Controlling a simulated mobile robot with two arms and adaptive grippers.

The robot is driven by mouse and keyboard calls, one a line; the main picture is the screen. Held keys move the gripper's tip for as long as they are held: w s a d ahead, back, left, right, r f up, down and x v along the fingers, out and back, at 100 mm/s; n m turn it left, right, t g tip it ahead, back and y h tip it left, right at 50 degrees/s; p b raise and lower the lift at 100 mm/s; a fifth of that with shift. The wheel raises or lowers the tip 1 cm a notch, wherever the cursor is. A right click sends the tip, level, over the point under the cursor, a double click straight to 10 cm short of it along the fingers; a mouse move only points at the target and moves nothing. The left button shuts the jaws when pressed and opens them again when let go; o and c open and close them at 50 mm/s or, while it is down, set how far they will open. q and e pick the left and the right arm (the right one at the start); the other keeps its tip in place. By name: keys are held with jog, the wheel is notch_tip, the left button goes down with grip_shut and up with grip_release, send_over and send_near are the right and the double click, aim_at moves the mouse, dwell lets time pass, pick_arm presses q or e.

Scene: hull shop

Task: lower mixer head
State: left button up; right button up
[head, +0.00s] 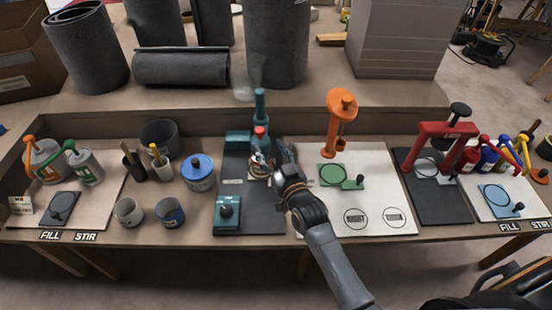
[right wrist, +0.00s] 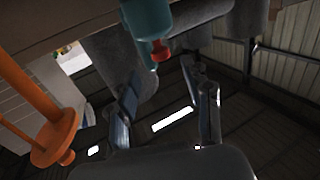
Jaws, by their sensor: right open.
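The teal mixer (head: 260,108) stands on a dark mat in the middle of the bench, with a red knob (head: 260,131) on it. In the right wrist view its teal body (right wrist: 147,20) hangs in at the top, with the red knob (right wrist: 160,50) below it. My right gripper (head: 262,163) is at the mixer, just below the red knob in the picture, and hides part of it. In the right wrist view the right gripper (right wrist: 160,82) has its fingers apart with nothing between them. I cannot tell whether it touches the mixer. My left gripper is not in view.
An orange stand (head: 341,120) rises close to the right of the mixer, and a red press (head: 444,140) stands further right. A blue-lidded can (head: 198,172) and grey cups (head: 128,210) are to the left. The pale board (head: 300,222) has bare room.

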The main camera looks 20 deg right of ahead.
jog(key=s, duration=0.3)
jog(key=shift+s+d, duration=0.2)
jog(key=shift+s, duration=0.05)
